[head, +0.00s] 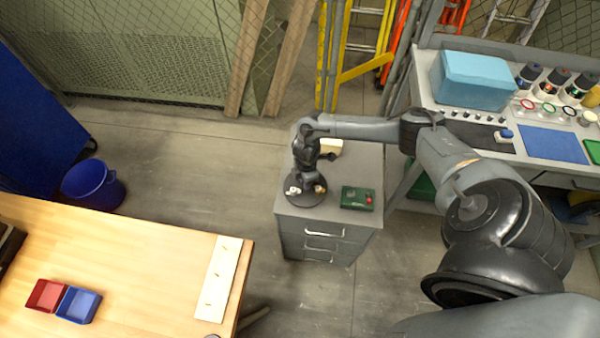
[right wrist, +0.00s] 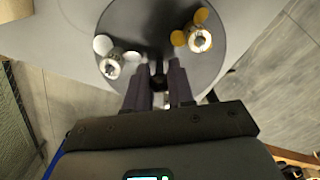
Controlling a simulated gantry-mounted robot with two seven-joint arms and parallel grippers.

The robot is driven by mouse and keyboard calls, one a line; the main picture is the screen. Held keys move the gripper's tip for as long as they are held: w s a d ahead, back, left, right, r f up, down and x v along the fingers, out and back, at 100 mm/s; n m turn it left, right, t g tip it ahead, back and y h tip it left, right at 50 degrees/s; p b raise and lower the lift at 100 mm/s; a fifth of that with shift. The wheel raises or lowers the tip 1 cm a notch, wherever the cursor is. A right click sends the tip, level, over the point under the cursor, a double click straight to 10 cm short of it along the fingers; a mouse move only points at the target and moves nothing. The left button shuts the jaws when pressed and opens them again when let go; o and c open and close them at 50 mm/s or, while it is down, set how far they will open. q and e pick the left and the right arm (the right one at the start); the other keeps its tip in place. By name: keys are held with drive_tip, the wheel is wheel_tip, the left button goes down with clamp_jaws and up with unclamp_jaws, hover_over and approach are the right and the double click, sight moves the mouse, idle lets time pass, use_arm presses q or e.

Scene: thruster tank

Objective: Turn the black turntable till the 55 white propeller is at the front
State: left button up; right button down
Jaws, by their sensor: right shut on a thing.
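The black turntable (head: 307,201) sits on top of a grey drawer cabinet. It also fills the top of the right wrist view (right wrist: 150,25). A white propeller (head: 291,190) stands on its left side, and shows at left in the right wrist view (right wrist: 108,48). A yellow-orange propeller (head: 319,188) stands on its right side, also seen in the right wrist view (right wrist: 197,38). No number is legible on either. My right gripper (right wrist: 160,78) points down at the turntable between the propellers, shut on a small dark part of it, mostly hidden by the fingers. My left gripper is out of view.
A green box with a red button (head: 357,198) lies on the cabinet, right of the turntable. A pale block (head: 330,147) is behind my right wrist. A wooden table (head: 130,270) with red and blue trays is at front left; a workbench stands at right.

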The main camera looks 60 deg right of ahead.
drive_tip(key=shift+n+b, duration=0.5)
drive_tip(key=shift+n, duration=1.2)
drive_tip(key=c, duration=1)
unclamp_jaws()
drive_tip(key=shift+c, duration=0.2)
drive_tip(key=shift+r, duration=0.1)
wheel_tip(320, 180, up, 7)
drive_tip(key=p, duration=0.7)
drive_tip(key=shift+r+p, duration=0.95)
drive_tip(key=shift+p, duration=0.1)
